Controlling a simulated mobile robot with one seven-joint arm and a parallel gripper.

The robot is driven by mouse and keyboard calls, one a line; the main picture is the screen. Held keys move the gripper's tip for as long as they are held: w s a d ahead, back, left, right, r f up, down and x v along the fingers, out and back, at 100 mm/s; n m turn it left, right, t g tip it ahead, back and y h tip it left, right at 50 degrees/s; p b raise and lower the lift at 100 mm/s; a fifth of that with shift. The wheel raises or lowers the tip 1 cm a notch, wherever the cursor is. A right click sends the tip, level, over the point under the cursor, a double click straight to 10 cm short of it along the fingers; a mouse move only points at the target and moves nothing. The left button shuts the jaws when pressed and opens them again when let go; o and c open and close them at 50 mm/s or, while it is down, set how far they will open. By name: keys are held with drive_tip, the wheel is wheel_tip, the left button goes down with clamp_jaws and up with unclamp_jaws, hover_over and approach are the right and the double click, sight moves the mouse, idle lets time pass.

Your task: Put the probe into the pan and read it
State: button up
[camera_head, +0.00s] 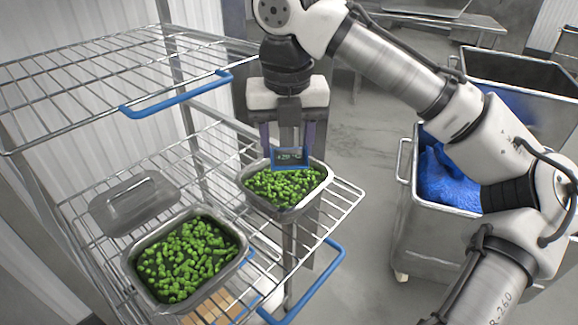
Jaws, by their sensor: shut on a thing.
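My gripper (287,140) points down over the back rim of the right-hand pan and is shut on the probe. The probe (290,158) has a blue frame and a dark display with small light characters, perhaps "+29", too small to read surely. Its stem is not visible, so I cannot tell whether it is in the food. The right-hand pan (284,213) is metal, filled with green pieces, and stands on the wire shelf. A second metal pan (128,262) with similar green pieces stands at front left.
A metal lid (135,203) lies on the wire shelf (333,208), left of the pans. An upper wire shelf (100,75) with a blue handle (178,97) is at left. A metal cart (425,235) holding blue material (447,180) stands at right. Floor shows between rack and cart.

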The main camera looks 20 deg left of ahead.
wheel_tip(320, 180, up, 2)
drive_tip(key=shift+r+p, duration=0.1)
drive_tip(key=shift+p, duration=0.7)
drive_tip(key=shift+r, duration=1.15)
